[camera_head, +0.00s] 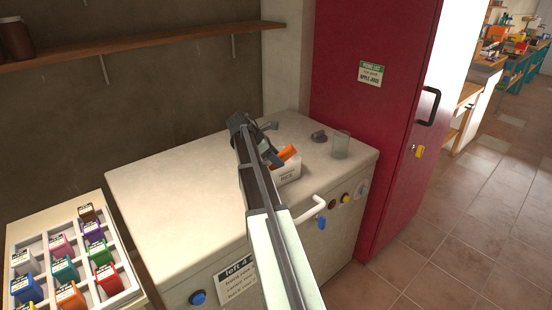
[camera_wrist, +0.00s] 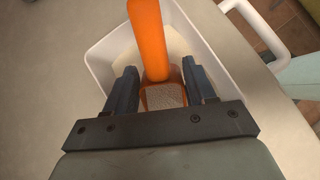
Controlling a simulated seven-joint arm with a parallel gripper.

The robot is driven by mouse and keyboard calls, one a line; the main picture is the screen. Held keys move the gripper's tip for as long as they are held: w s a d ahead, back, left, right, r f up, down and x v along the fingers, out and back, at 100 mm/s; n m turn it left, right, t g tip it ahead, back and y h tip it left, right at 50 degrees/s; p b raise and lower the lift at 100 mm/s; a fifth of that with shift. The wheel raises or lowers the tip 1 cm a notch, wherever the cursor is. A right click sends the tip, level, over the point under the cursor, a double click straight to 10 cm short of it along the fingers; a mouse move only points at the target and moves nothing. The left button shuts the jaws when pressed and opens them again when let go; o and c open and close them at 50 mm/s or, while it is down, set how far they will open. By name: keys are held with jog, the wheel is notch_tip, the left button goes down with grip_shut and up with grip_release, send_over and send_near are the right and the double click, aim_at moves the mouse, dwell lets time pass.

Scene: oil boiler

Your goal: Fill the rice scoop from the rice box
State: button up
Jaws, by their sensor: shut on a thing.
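The white rice box (camera_head: 288,177), labelled "RICE", stands on the boiler top near its front edge. In the wrist view its white rim (camera_wrist: 98,68) surrounds pale rice (camera_wrist: 121,47). The orange rice scoop (camera_head: 289,153) is at the box, its handle rising above the rim. In the wrist view the scoop (camera_wrist: 147,30) lies between the fingers, and its bowl shows a pale, grainy surface. My gripper (camera_head: 270,154) is shut on the scoop over the box; it also shows in the wrist view (camera_wrist: 160,70). My arm hides the box's left side.
A clear glass (camera_head: 341,145) and a dark knob-like object (camera_head: 319,136) stand right of the box. The boiler top (camera_head: 180,180) is clear on the left. A white handle (camera_head: 308,212) projects in front. A red cabinet (camera_head: 345,40) rises at right; a tray (camera_head: 45,248) of coloured boxes lies at left.

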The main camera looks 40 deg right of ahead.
aim_at(285, 149)
jog(key=shift+d, duration=0.1)
jog(key=shift+s+d+r+t+y, duration=0.15)
jog(key=shift+d+r+t+y, duration=0.1)
jog(key=shift+y, duration=0.3)
jog(key=shift+s+d+r+t+y, duration=0.15)
jog(key=shift+t+y, duration=0.1)
jog(key=shift+y, duration=0.3)
jog(key=shift+s+d+r+t+y, duration=0.1)
jog(key=shift+d+r+t+y, duration=0.25)
jog(key=shift+r, duration=0.5)
jog(key=shift+s+d+r+t+y, duration=0.1)
jog(key=shift+r+y, duration=0.35)
jog(key=shift+r, duration=0.35)
jog(key=shift+s+d+r+t+y, duration=0.15)
jog(key=shift+r+t+y, duration=0.2)
jog(key=shift+r, duration=0.5)
jog(key=shift+r, duration=0.1)
jog(key=shift+d, duration=0.1)
jog(key=shift+s+d+r+t+y, duration=0.1)
jog(key=shift+d+r+t+y, duration=0.15)
jog(key=shift+y, duration=0.4)
jog(key=shift+s+d+r+t+y, duration=0.15)
jog(key=shift+t+y, duration=0.2)
jog(key=shift+y, duration=0.25)
